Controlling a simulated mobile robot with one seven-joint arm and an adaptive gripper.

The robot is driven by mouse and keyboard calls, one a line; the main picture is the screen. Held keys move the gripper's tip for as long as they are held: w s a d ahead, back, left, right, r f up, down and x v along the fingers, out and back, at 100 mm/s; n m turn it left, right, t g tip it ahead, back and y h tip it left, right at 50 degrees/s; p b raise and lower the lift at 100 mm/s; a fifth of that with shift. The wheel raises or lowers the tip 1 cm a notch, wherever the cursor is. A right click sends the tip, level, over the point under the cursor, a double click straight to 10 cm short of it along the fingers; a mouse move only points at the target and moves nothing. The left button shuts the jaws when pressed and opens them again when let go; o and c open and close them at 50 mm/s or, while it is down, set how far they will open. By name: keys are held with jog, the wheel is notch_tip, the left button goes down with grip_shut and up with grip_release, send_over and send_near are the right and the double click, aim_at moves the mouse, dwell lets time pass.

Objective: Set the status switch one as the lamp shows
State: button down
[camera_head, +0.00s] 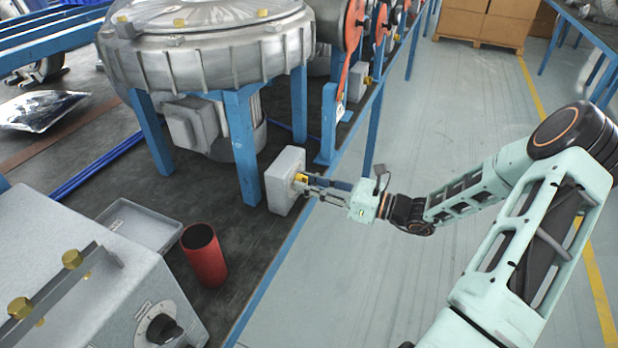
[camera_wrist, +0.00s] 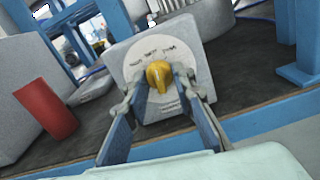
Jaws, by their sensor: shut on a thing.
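A grey switch box (camera_head: 281,178) stands at the bench edge, by the blue legs of the big blower. Its face shows in the wrist view (camera_wrist: 200,60), with a pale dial plate carrying several small labels I cannot read. The yellow knob (camera_wrist: 158,74) is at the plate's middle and looks roughly upright; its exact setting is unclear. My gripper (camera_wrist: 160,92) is shut on the yellow knob, one finger at each side. In the head view my gripper (camera_head: 312,182) reaches the box from the right. I cannot make out a lit lamp in either view.
A red cup (camera_head: 205,256) stands on the bench, left of the switch box. A grey housing with a black knob (camera_head: 163,330) is at the lower left, beside a shallow grey tray (camera_head: 138,224). The blower (camera_head: 215,55) towers behind.

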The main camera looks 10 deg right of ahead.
jog(key=m+p, duration=0.4)
jog(key=p, duration=0.1)
jog(key=shift+a+r, duration=0.1)
jog(key=shift+r, duration=0.2)
jog(key=shift+f+m+p, duration=0.2)
jog(key=shift+m+p, duration=1)
jog(key=shift+m, duration=0.4)
jog(key=c, duration=1.6)
grip_release()
jog(key=v, duration=1.2)
